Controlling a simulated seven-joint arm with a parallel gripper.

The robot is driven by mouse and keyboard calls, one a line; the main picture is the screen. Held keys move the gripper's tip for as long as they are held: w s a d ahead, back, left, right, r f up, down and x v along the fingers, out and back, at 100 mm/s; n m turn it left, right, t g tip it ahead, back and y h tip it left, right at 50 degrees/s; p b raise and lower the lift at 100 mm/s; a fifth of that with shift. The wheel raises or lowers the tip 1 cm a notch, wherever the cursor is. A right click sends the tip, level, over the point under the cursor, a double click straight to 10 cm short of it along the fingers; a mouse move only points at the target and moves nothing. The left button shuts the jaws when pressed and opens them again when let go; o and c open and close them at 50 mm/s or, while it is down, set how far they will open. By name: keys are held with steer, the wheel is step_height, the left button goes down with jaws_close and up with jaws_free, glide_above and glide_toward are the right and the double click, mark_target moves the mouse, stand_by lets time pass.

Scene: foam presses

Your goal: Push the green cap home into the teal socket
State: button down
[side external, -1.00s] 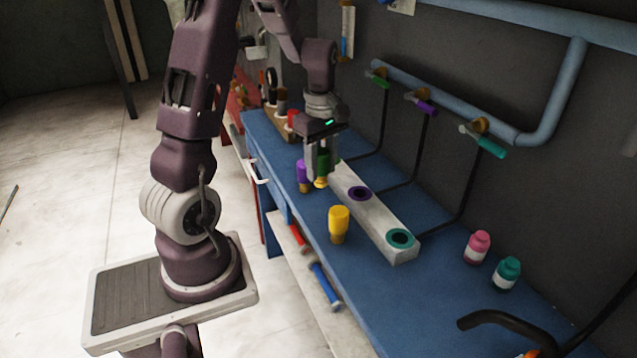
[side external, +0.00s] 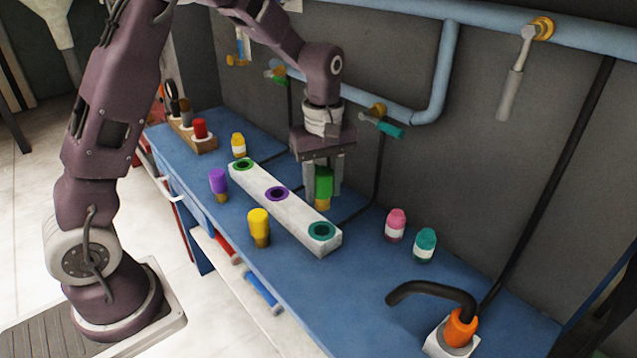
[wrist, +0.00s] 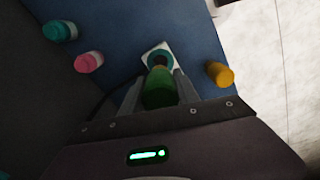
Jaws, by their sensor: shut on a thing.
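My gripper (side external: 323,188) is shut on the green cap (side external: 324,180), which has a yellow lower end. It holds the cap upright above the white block (side external: 300,231), close to its teal end. The teal socket (side external: 322,231) is a dark hole with a teal ring, empty, and the cap's lower end is apart from it in the side view. In the wrist view the green cap (wrist: 159,92) lies between the fingers and the teal socket (wrist: 158,56) shows just beyond it, partly covered.
The block also has a green-ringed (side external: 243,164) and a purple-ringed socket (side external: 277,193). A yellow cap (side external: 258,226) and a purple cap (side external: 218,184) stand in front of it. Pink (side external: 396,225) and teal (side external: 425,245) bottles stand at right. A black bent handle (side external: 430,290) is nearer.

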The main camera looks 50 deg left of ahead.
mark_target(323, 208)
steer(key=shift+f, duration=2.8)
steer(key=shift+f, duration=1.8)
steer(key=c, duration=0.8)
jaws_free()
step_height(323, 208, up, 7)
